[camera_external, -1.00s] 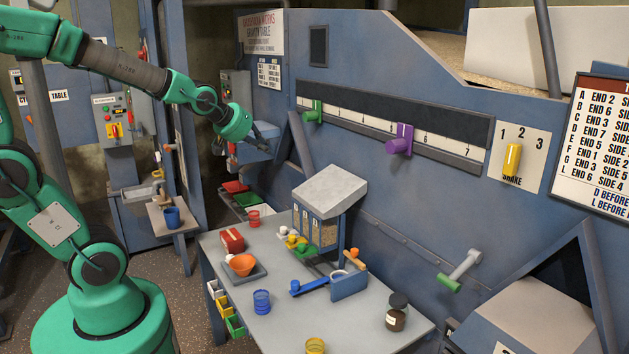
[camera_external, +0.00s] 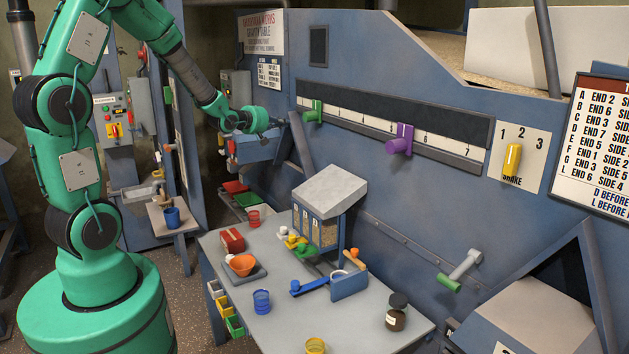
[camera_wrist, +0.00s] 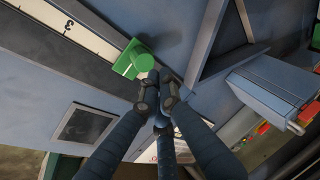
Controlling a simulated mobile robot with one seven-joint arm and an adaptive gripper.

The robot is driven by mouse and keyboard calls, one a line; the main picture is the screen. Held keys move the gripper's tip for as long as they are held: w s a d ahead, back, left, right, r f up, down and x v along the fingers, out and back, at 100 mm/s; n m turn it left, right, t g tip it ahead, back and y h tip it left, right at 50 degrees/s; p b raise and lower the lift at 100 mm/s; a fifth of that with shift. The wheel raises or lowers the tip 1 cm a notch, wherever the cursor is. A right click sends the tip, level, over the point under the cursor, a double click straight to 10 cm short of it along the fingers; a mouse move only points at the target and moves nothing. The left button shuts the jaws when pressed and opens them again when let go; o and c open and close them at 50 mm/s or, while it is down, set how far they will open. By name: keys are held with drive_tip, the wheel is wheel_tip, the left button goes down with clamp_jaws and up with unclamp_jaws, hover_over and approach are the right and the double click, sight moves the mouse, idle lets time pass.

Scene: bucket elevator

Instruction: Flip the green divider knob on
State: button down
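The green divider knob (camera_external: 313,112) sticks out from the left part of the long scale slot on the blue machine wall. In the wrist view the green knob (camera_wrist: 142,62) is just ahead of my fingertips, a little up and left of them. My gripper (camera_external: 279,122) is left of the knob in the external view, with a gap between them. In the wrist view my gripper's fingertips (camera_wrist: 158,96) come close together with nothing seen between them. The gripper looks shut and empty.
A purple knob (camera_external: 400,140) sits further right along the slot. A yellow handle (camera_external: 512,160) is on a numbered plate. A slanted grey post (camera_external: 301,142) stands just below the green knob. The worktable (camera_external: 370,325) below holds cups, a jar and a small model.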

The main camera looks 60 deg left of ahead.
sight(310, 116)
drive_tip(key=a+f+n+t+p, duration=0.1)
drive_tip(key=a+n+p, duration=0.1)
drive_tip(key=a, duration=0.4)
drive_tip(key=shift+w+a+n+t+y, duration=0.15)
drive_tip(key=shift+w+n+t+y, duration=0.15)
drive_tip(key=shift+n, duration=0.5)
drive_tip(key=shift+w+f, duration=0.1)
drive_tip(key=shift+w, duration=0.05)
drive_tip(key=w+p, duration=0.1)
drive_tip(key=w, duration=0.8)
drive_tip(key=shift+d, duration=0.35)
drive_tip(key=shift+w, duration=0.1)
drive_tip(key=shift+d, duration=0.15)
